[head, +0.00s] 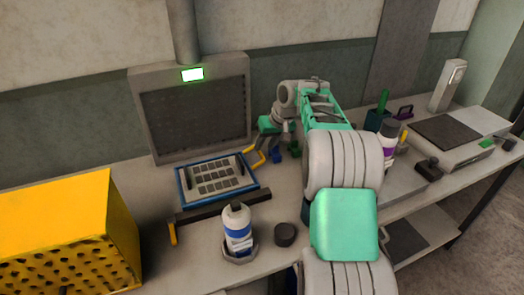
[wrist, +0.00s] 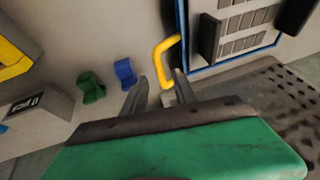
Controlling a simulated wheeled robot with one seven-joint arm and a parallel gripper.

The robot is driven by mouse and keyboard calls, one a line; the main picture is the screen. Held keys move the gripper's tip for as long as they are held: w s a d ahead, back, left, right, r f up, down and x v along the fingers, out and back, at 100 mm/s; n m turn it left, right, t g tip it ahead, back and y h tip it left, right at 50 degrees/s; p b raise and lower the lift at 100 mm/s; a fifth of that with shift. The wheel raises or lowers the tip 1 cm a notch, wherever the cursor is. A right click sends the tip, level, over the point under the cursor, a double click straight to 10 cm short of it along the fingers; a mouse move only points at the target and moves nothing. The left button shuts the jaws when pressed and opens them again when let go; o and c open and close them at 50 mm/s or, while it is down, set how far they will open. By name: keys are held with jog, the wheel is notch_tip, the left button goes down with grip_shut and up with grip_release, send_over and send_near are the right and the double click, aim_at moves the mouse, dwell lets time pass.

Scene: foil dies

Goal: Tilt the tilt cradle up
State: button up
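The tilt cradle (head: 180,193) is a blue-framed tray on the bench left of my arm, holding a plate with rows of small grey pieces. It looks nearly flat. A yellow bent handle (head: 256,159) sticks out at its right side. The blue frame edge also shows in the wrist view (wrist: 184,40), with the yellow handle (wrist: 158,57) beside it. My gripper (wrist: 160,75) is open, its two grey fingers on either side of the handle's lower end. Whether they touch it I cannot tell. In the head view my gripper (head: 270,145) is partly hidden by my arm.
A grey panel (head: 197,110) with a lit green display stands behind the cradle. A yellow perforated box (head: 60,230) is at left. A bottle (head: 237,228) and black puck (head: 285,234) stand in front. Green (wrist: 91,88) and blue (wrist: 125,72) clips lie near my gripper.

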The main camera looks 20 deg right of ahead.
jog(key=x, duration=0.3)
jog(key=shift+w+f, duration=0.1)
jog(key=shift+f, duration=0.1)
grip_shut()
dwell(1.3)
